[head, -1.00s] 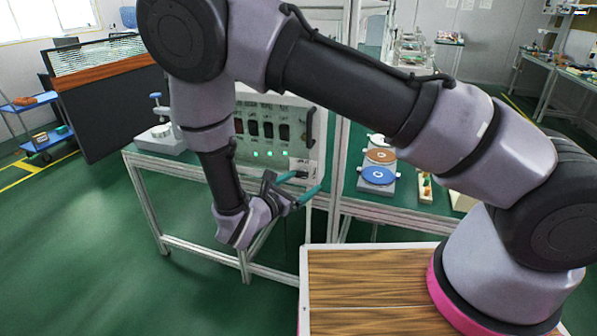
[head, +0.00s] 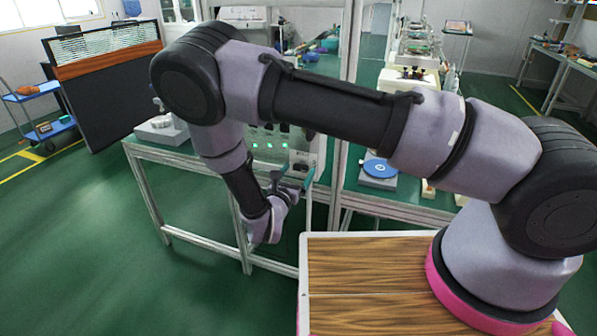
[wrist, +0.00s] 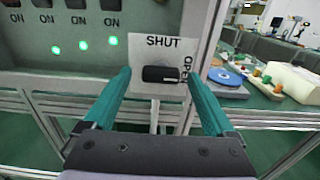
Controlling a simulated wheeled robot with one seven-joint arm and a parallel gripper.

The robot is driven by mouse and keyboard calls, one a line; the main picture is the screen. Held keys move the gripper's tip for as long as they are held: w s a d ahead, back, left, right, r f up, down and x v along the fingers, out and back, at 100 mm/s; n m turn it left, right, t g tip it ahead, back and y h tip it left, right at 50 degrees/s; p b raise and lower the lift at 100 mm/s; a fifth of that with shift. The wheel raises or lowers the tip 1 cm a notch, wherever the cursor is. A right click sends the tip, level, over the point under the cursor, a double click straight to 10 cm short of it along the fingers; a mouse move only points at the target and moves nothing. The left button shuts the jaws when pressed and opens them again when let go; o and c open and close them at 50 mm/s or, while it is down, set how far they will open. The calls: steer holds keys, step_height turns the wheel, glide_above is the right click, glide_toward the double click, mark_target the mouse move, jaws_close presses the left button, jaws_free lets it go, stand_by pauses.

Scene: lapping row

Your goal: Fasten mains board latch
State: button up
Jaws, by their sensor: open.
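The mains board (head: 268,137), a pale panel on a bench, stands behind my arm in the head view; it also fills the upper left of the wrist view (wrist: 70,62). Its latch (wrist: 162,74) is a black knob on a white plate (wrist: 145,88) marked SHUT above and OPEN at the right. The knob lies level, its pale mark at the right end towards OPEN. My gripper (wrist: 160,76) is open, its teal fingers on either side of the knob in the picture. I cannot tell whether they touch it.
Several dark switches (wrist: 75,4) marked ON and green lights (wrist: 113,41) are left of the latch. A metal frame post (wrist: 203,40) rises close at the right. Beyond it are a blue disc (wrist: 225,76) and a cream block (wrist: 292,84) on the bench.

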steer(key=shift+w+d, duration=0.15)
steer(key=shift+w, duration=0.25)
